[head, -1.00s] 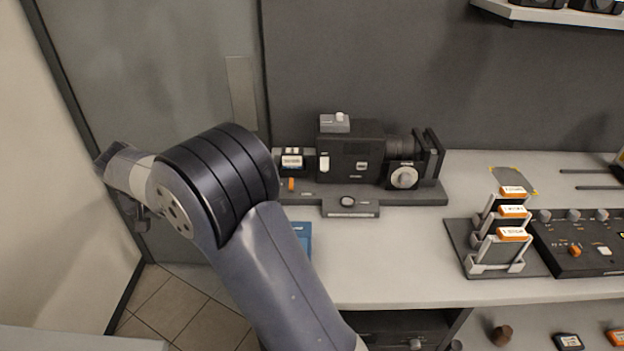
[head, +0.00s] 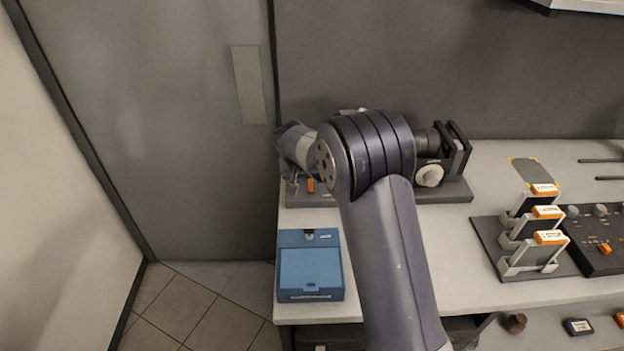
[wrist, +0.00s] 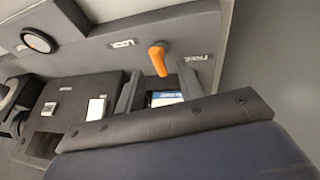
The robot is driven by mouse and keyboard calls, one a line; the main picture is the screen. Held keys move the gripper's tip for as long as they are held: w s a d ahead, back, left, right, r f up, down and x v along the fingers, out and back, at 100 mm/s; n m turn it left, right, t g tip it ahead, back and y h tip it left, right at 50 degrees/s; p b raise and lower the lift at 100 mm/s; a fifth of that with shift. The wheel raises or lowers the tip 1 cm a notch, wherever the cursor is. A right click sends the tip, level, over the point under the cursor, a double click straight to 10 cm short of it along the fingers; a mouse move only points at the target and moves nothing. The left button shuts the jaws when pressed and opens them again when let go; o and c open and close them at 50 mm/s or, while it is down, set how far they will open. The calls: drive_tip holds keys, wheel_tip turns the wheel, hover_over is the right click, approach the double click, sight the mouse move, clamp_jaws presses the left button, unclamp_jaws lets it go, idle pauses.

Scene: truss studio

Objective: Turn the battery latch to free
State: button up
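The orange battery latch (wrist: 158,60) is a small lever on the grey base plate in the wrist view, between a LOCK label (wrist: 122,43) and a label that seems to read FREE (wrist: 197,58). Its handle lies between them, pointing towards the battery (wrist: 166,98). In the head view the latch (head: 310,185) is a small orange spot. My gripper (wrist: 160,69) appears open, its two grey fingers apart on either side of the latch handle; contact is not clear. In the head view my gripper (head: 292,187) is partly hidden, and my arm covers most of the camera rig.
A blue box (head: 310,268) sits at the bench's front left corner. The rig's lens end with a white knob (head: 429,176) shows right of my arm. A rack of orange-topped batteries (head: 530,240) and a control panel (head: 598,240) stand at right. The bench between is clear.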

drive_tip(key=shift+x, duration=1.35)
drive_tip(key=shift+c, duration=0.2)
drive_tip(key=shift+a, duration=0.1)
clamp_jaws()
